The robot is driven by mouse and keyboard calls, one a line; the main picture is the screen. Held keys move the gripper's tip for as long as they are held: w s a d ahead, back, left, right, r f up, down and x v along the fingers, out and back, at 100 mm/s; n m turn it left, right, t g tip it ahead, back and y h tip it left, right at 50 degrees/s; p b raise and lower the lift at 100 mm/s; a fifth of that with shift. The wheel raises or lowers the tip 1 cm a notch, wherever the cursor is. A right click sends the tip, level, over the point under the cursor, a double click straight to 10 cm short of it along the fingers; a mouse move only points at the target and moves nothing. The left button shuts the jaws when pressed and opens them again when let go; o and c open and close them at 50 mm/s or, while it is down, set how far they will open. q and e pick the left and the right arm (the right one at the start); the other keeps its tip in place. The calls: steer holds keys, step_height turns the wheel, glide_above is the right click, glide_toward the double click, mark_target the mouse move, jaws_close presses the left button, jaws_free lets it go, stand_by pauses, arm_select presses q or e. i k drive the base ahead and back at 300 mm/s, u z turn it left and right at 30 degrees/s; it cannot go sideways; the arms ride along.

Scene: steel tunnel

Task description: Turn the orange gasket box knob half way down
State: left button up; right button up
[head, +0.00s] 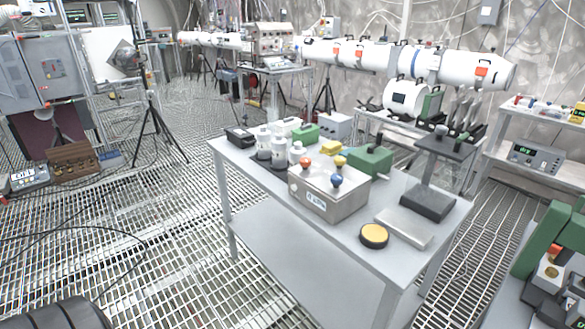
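The orange knob (306,162) sits on top of a metal box (318,205) at the back left of its lid. The box is grey, has a small white and blue label on its front, and stands on the grey table (283,206). A blue knob (336,180) and a yellow knob (341,161) stand on the same lid, to the right of the orange one. The orange knob's turned position is too small to tell. Neither of my grippers is in view, and nothing touches the box from above.
White bottles (264,144) stand left of the box. A green device (371,162) stands behind it. A yellow-topped round puck (374,235), a flat metal plate (404,228) and a dark stand (428,201) are to its right. Open grating floor (160,240) lies left of the table.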

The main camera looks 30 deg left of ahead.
mark_target(305, 163)
steer(key=k, duration=1.15)
steer(key=u, duration=0.65)
steer(key=i, duration=1.45)
steer(key=z, duration=0.3)
